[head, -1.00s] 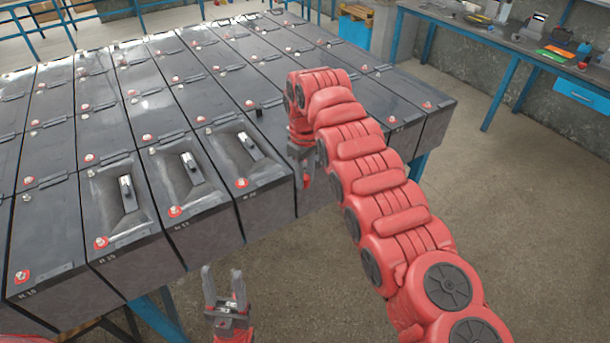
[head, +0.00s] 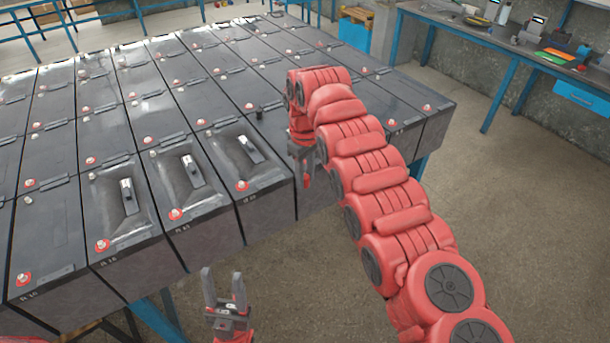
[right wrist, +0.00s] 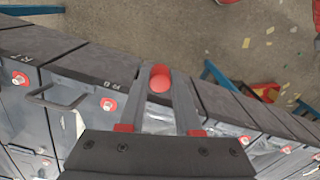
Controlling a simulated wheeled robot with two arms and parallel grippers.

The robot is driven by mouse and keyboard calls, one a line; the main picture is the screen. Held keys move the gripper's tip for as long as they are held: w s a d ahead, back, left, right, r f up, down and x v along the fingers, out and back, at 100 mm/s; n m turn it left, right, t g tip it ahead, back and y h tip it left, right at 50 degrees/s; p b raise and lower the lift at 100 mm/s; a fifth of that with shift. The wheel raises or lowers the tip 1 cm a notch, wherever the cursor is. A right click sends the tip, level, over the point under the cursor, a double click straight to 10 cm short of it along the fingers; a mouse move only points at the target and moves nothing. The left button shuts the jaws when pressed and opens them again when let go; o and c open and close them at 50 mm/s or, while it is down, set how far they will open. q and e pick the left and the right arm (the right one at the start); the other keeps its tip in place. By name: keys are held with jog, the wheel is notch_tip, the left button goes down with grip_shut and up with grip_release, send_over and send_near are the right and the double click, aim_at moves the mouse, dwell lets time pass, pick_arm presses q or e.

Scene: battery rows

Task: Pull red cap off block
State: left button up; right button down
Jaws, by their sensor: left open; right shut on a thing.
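The red cap (right wrist: 160,80) shows in the right wrist view as a small rounded red piece between my right gripper's fingertips. My right gripper (right wrist: 158,74) is shut on it; whether the cap still touches a block below cannot be told. My left gripper (head: 225,285) is open and empty, fingers upward, in front of the rows.
Several dark blocks with red-ringed terminals stand in tight rows on a blue-framed stand (head: 160,318). Some front blocks carry raised handles (head: 192,170). A workbench (head: 500,45) with tools stands at the back right. The floor (head: 510,230) on the right is clear.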

aim_at(306, 176)
jog(key=shift+r+p, duration=1.9)
jog(key=shift+r, duration=0.6)
